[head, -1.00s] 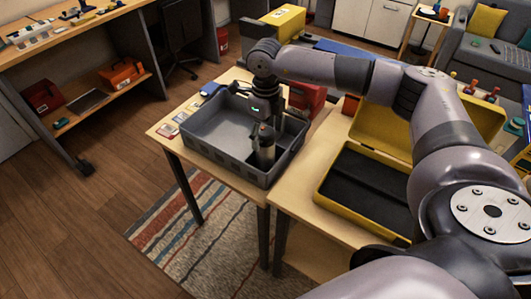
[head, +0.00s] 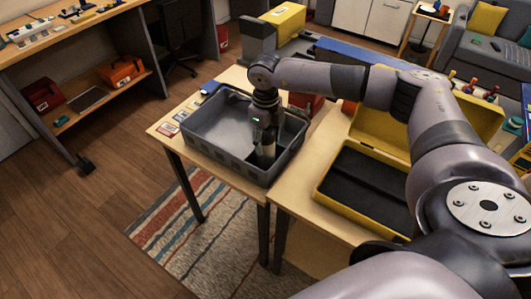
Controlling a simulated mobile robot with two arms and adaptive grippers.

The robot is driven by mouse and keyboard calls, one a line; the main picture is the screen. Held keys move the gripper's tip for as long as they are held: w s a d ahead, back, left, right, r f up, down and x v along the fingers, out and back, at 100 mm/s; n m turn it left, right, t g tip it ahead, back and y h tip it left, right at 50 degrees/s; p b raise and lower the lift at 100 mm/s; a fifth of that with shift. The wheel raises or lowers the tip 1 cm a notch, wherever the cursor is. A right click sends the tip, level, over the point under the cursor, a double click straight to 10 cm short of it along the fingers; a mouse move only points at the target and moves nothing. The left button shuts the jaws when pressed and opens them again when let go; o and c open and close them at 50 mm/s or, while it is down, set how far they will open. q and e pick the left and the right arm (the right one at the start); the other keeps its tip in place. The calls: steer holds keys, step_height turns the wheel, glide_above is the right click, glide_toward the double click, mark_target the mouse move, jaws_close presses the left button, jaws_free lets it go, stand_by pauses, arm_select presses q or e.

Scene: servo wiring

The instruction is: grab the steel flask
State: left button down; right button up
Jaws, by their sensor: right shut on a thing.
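The steel flask (head: 265,158) stands upright in the right part of the grey bin (head: 215,160); it looks like a dark grey cylinder. My right gripper (head: 265,142) reaches down into the bin from above and is shut on the flask. Its fingers and wrist hide the flask's upper part. The flask's base is low in the bin; I cannot tell whether it touches the floor. My left gripper is not in view.
The bin stands on a light wooden table (head: 172,133). An open yellow case (head: 330,190) with a dark lining lies to its right. Small cards (head: 168,130) lie left of the bin. A red box (head: 305,103) stands behind it. The bin's left part looks empty.

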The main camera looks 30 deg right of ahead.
jaws_close()
stand_by(0.3)
stand_by(0.3)
